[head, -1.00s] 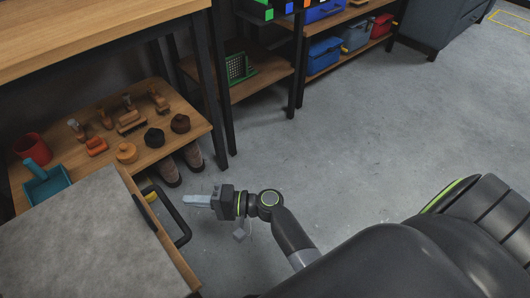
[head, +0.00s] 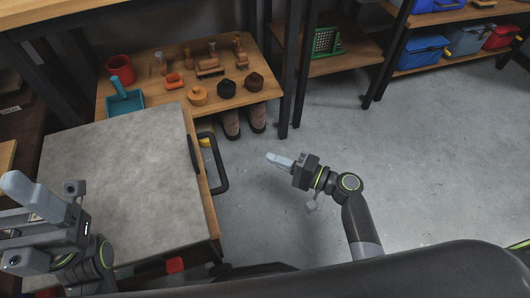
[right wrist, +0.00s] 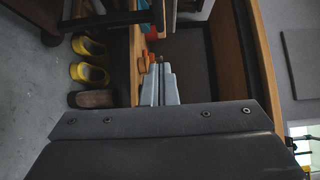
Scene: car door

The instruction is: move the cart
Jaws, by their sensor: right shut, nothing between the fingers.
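The cart (head: 120,185) has a grey speckled top with a wooden edge and stands at the left in the head view. Its black bar handle (head: 222,165) sticks out on its right side. My right gripper (head: 278,159) is shut and empty, to the right of the handle and apart from it, pointing toward it. Its closed fingers (right wrist: 159,85) also show in the right wrist view. My left gripper (head: 30,210) is at the far left, over the cart's near left part.
A wooden shelf (head: 265,93) behind the cart holds a red cup (head: 120,69), a teal dustpan (head: 125,100) and several wooden tools. Boots (head: 231,124) stand beneath it. Shelves with blue bins (head: 420,52) are at the back right. Grey floor (head: 440,150) at the right is clear.

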